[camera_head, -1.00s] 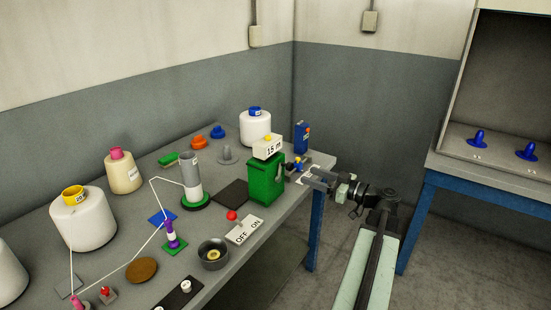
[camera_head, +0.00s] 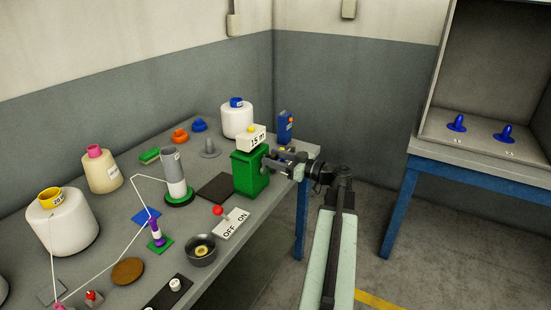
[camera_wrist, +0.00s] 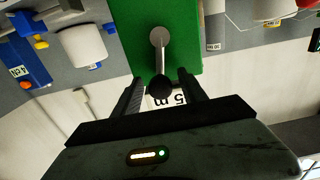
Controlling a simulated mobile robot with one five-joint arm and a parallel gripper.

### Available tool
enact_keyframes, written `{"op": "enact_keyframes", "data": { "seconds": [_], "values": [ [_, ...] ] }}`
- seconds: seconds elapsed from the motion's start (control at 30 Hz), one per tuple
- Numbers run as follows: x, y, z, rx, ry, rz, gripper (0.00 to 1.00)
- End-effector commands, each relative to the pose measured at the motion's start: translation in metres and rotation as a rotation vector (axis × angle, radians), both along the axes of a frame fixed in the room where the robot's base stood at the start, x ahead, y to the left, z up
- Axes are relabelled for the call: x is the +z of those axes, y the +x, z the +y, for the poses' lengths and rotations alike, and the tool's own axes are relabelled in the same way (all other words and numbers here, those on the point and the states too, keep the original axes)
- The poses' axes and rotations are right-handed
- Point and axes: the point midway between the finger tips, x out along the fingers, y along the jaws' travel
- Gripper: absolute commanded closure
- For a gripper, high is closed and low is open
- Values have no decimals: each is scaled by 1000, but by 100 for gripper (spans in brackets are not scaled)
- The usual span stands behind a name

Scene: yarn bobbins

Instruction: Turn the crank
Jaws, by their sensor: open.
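The green box (camera_head: 249,172) stands on the table's right part, with a white "15 m" display (camera_head: 252,138) on top. In the wrist view, the crank (camera_wrist: 159,58) on its green face has a grey arm ending in a dark round knob (camera_wrist: 160,87). My gripper (camera_head: 270,160) is at the box's right side and hides most of the crank in the head view. In the wrist view, my gripper (camera_wrist: 160,78) is open, with one finger on each side of the knob. Gaps show between the knob and both fingers.
A blue box (camera_head: 285,127) and a white yarn bobbin (camera_head: 237,120) stand behind the green box. An OFF/ON switch plate (camera_head: 233,224) with a red knob lies in front of it. A second table (camera_head: 480,168) with blue pegs stands to the right, across open floor.

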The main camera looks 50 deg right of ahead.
Motion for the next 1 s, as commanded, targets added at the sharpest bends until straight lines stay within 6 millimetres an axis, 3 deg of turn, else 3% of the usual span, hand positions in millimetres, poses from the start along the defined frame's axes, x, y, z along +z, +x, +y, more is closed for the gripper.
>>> {"op": "enact_keyframes", "data": {
  "seconds": [0.1, 0.27, 0.3, 1.0],
  "values": [
    [0, 0, 0, 0, 0, 0, 50],
    [0, -1, 0, -1, 0, 0, 95],
    [0, -1, 0, -1, 0, 0, 100],
    [0, -1, -1, -2, 0, 0, 100]
  ]
}}
